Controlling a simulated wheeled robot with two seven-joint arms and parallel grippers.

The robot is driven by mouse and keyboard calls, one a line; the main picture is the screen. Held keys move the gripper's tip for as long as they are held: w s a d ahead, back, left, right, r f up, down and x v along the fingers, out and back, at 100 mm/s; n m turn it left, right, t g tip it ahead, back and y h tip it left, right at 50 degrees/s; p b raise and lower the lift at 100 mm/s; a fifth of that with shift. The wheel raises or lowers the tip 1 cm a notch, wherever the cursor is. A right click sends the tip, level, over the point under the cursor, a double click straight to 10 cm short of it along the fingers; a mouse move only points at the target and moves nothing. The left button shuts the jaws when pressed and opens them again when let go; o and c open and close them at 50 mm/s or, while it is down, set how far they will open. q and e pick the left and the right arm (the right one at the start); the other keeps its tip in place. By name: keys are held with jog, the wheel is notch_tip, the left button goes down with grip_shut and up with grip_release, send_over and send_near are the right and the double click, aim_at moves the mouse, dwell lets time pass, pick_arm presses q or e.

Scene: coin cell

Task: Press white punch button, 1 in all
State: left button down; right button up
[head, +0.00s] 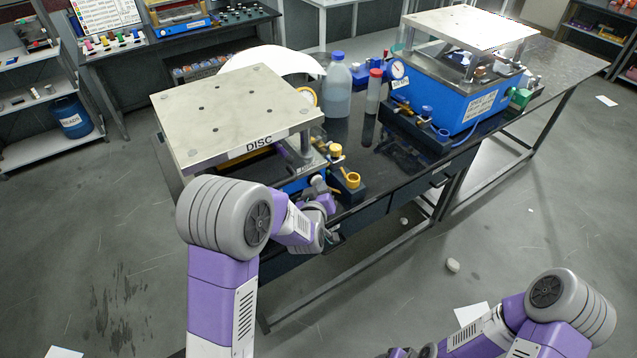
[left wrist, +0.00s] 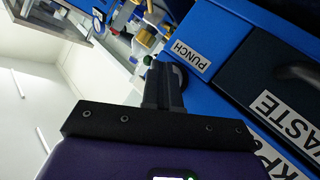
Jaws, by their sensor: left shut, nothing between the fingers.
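The press marked DISC (head: 238,110), with a pale top plate, stands at the near left of the bench in the head view. In the left wrist view the blue press front carries a PUNCH label (left wrist: 190,55). My left gripper (left wrist: 161,84) is shut and empty, its fingertips at the blue front just left of this label. A dark round ring (left wrist: 183,76) shows partly behind the fingers. I see no white button; the fingers cover that spot, and I cannot tell whether they touch it. In the head view my left fingertips are not clear.
A WASTE drawer front (left wrist: 283,104) lies beside the label. Near the press stand a small yellow cup (head: 352,179), a bottle (head: 337,88) and a red-capped bottle (head: 374,92). A second blue press (head: 455,97) stands farther right on the bench.

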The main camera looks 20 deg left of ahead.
pick_arm(q)
jog(key=shift+d, duration=0.1)
jog(key=shift+s+d, duration=0.5)
jog(key=shift+d, duration=0.05)
jog(key=s+d, duration=0.1)
jog(key=d, duration=0.1)
jog(key=s+d, duration=0.2)
dwell(0.4)
dwell(0.6)
